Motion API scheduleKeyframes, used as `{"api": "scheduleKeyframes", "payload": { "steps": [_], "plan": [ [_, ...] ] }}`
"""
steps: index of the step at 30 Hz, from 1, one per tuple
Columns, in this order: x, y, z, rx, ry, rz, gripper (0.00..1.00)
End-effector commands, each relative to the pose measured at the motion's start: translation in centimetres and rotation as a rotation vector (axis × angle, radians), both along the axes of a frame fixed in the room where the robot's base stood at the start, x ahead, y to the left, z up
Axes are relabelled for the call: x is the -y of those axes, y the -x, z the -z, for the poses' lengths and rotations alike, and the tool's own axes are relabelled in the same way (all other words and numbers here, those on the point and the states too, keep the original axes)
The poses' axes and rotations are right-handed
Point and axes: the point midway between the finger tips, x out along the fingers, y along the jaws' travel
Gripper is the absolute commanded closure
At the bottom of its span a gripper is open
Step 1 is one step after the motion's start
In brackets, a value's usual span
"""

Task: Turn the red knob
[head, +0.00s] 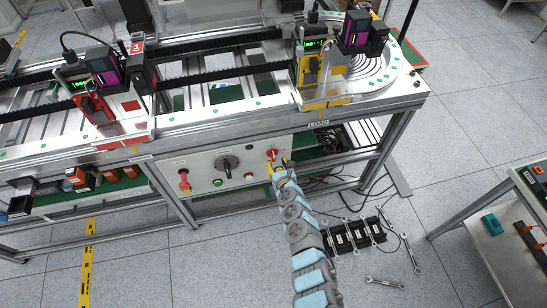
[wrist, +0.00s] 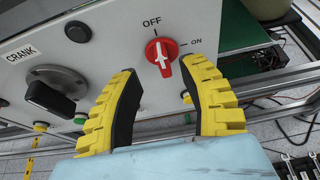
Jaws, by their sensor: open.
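The red knob (wrist: 161,56) is on a pale panel (wrist: 110,35) in the wrist view, with OFF printed above it and ON to its upper right. Its white pointer lines up roughly with the OFF mark. The knob also shows in the head view (head: 272,153), at the right of the panel, close to my gripper (head: 278,170). In the wrist view my gripper (wrist: 160,70) is open, with one yellow finger with a black pad on each side of the knob's lower part in the picture. Whether either finger touches the knob cannot be told.
A black handle (wrist: 52,98) labelled CRANK and a green button (wrist: 80,118) lie left of the knob. A red control (head: 184,181) sits at the panel's left. The metal conveyor frame (head: 215,130) overhangs the panel. Wrenches and a black tray (head: 345,237) lie on the floor.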

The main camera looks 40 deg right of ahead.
Motion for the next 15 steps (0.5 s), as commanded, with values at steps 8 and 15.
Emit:
{"api": "scheduleKeyframes", "payload": {
  "steps": [8,15],
  "plan": [
    [1.3,-2.0,1.4,0.002,-0.001,0.006,0.58],
    [2.2,-3.9,2.0,0.003,0.0,0.004,0.58]
  ]
}}
